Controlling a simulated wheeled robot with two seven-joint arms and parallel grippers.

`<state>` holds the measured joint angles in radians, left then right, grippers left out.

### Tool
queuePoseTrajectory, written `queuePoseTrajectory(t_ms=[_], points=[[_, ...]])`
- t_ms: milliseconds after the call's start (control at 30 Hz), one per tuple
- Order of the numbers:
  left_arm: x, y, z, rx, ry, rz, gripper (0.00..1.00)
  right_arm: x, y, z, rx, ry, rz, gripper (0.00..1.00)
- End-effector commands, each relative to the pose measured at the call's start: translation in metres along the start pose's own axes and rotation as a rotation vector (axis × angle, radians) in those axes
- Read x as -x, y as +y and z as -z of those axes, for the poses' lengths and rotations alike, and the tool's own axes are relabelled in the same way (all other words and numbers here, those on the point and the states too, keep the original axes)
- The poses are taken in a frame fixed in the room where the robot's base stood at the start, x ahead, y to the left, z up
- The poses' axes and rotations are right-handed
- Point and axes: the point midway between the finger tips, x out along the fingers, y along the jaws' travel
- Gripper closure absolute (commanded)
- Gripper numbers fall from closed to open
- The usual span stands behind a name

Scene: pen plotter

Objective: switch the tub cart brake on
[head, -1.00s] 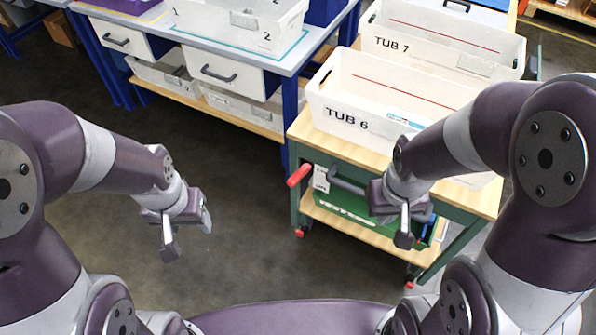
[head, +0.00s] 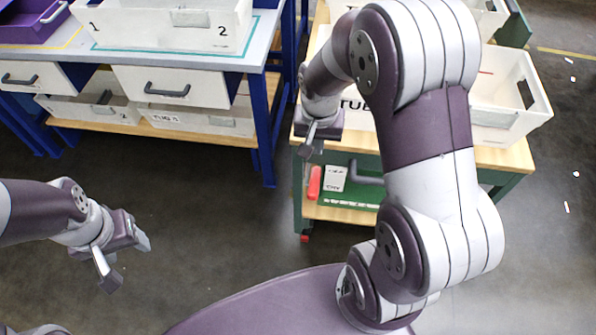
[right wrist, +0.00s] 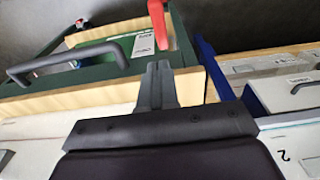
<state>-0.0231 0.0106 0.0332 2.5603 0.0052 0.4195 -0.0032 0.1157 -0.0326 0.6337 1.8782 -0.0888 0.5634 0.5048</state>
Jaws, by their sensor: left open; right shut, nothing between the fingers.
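The tub cart (head: 510,158) has a green frame and a wooden top and stands right of centre, partly hidden by my right arm. Its red brake lever (head: 314,183) sits at the cart's left front corner beside a small white label (head: 334,178), whose words I cannot read. The lever also shows in the right wrist view (right wrist: 158,25), just beyond my fingertips. My right gripper (head: 308,150) is shut and empty, just above the lever in the head view; I cannot tell if it touches. My left gripper (head: 124,264) is open and empty over the floor at left.
White tubs (head: 512,95) stand on the cart top. A grey handle (head: 367,180) sticks out of the cart's front, right of the label. A blue-legged bench (head: 262,130) with drawers and bins stands at left. The floor between is clear.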

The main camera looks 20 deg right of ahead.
Motion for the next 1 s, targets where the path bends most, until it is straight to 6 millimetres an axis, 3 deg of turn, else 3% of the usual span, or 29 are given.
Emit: queuePoseTrajectory(t_ms=[367,833,1000], points=[[-0.002,0.0,0.0,0.0,0.0,0.0,0.43,-0.006,0.0,-0.001,-0.003,-0.002,0.0,1.0],[-0.017,0.0,-0.002,0.0,0.0,0.0,0.43,-0.101,0.0,-0.001,-0.003,-0.003,-0.001,1.0],[-0.021,0.0,-0.003,0.0,0.0,0.0,0.43,-0.124,0.0,-0.013,-0.001,-0.002,0.0,1.0]])
